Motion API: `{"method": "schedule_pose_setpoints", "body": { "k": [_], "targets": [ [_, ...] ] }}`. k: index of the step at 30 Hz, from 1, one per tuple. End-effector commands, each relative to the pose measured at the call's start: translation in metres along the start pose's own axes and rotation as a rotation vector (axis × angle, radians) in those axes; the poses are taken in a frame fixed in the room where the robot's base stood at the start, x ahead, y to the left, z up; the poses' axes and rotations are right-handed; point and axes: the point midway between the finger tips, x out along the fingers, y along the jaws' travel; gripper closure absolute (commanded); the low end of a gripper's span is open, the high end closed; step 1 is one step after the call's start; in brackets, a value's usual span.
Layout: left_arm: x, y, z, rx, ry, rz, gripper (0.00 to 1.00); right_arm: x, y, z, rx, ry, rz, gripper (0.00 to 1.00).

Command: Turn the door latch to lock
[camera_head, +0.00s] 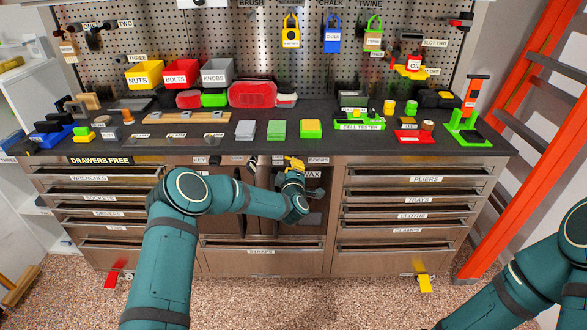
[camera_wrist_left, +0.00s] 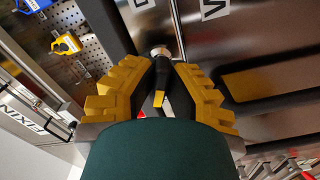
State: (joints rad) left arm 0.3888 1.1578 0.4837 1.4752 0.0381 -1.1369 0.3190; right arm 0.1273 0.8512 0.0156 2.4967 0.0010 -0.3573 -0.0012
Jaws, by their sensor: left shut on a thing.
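The door latch shows in the left wrist view as a black handle (camera_wrist_left: 164,76) with a yellow tip and a round silver base on a steel door face. The yellow pads of my left gripper (camera_wrist_left: 161,85) lie on either side of the handle, shut on it. In the head view my left gripper (camera_head: 295,164) is at the upper middle of the toolchest, just below the worktop edge, by the DOORS label. The latch is mostly hidden there by the gripper and wrist. My right arm (camera_head: 540,265) shows at the lower right; its gripper is out of view.
Drawers (camera_head: 100,197) with slotted fronts flank the door section on both sides. The dark worktop (camera_head: 270,145) above holds bins, boxes and tools. An orange ladder (camera_head: 520,130) stands at the right. Red (camera_head: 111,281) and yellow (camera_head: 424,283) pieces show low at the chest's feet. The front floor is speckled.

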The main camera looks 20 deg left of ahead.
Motion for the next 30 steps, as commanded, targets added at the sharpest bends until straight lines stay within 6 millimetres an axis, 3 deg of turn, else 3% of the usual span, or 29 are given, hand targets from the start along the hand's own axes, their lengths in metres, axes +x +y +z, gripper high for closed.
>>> {"method": "schedule_pose_setpoints", "body": {
  "k": [4,7,20,30],
  "targets": [
    [0.001,0.002,-0.002,0.000,0.004,0.004,1.00,0.000,0.000,0.000,0.000,0.000,0.000,0.53],
    [0.001,0.002,-0.002,0.000,0.004,0.003,0.60,0.000,0.000,0.000,0.000,0.000,0.000,0.53],
    [-0.005,0.001,0.000,-0.001,0.000,0.001,0.59,0.000,0.000,0.000,0.000,0.000,0.000,0.53],
    [-0.058,0.001,0.000,0.000,-0.001,0.001,0.59,0.000,0.000,0.000,0.000,0.000,0.000,0.53]
  ]
}}
